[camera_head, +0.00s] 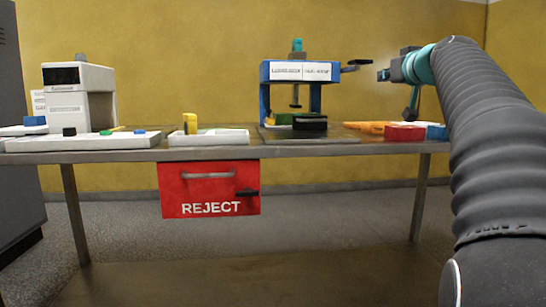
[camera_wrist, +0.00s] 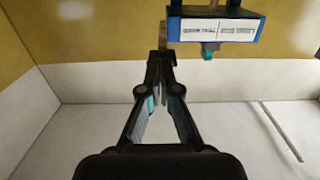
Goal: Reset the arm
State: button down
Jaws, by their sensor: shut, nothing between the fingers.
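My gripper (camera_wrist: 161,60) shows in the wrist view with its two dark fingers brought together at the tips and nothing held. The arm comes in from the right in the head view, raised above the right end of the table. Its dark and teal wrist is to the right of the blue press (camera_head: 265,95); the fingers are hard to make out there. The press also shows in the wrist view (camera_wrist: 215,28), upside down, just right of the fingertips.
The metal table (camera_head: 230,152) carries a white machine (camera_head: 85,95), a white tray (camera_head: 215,137) with a yellow block (camera_head: 190,123), and a red block (camera_head: 404,133) near a blue one. A red REJECT bin (camera_head: 209,190) hangs at the front. Air above the table's middle-left is free.

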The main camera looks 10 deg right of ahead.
notch_tip(320, 180, down, 14)
jog(key=d+m+g, duration=0.1)
jog(key=m+g, duration=0.3)
jog(key=s+a+f+g+p, duration=0.2)
jog(key=s+a+f+g, duration=0.35)
jog(key=f, duration=0.55)
jog(key=s+a+f+n+g+p, duration=0.1)
jog(key=s+a+f+p, duration=0.1)
jog(key=s+a+f, duration=0.4)
jog(key=s+a+f+g+p, duration=0.15)
jog(key=s+a+f, duration=0.25)
jog(key=s, duration=0.5)
jog(key=s+a+f+n+p, duration=0.1)
jog(key=s+a+f+p, duration=0.1)
jog(key=s+a+f, duration=0.4)
jog(key=s+a+r+n+y+p, duration=0.1)
jog(key=s+a+r+n+p, duration=0.1)
jog(key=s, duration=0.4)
jog(key=shift+a+r+n+p, duration=0.3)
jog(key=shift+a+r+p, duration=0.2)
jog(key=shift+a, duration=0.55)
jog(key=shift+s, duration=0.1)
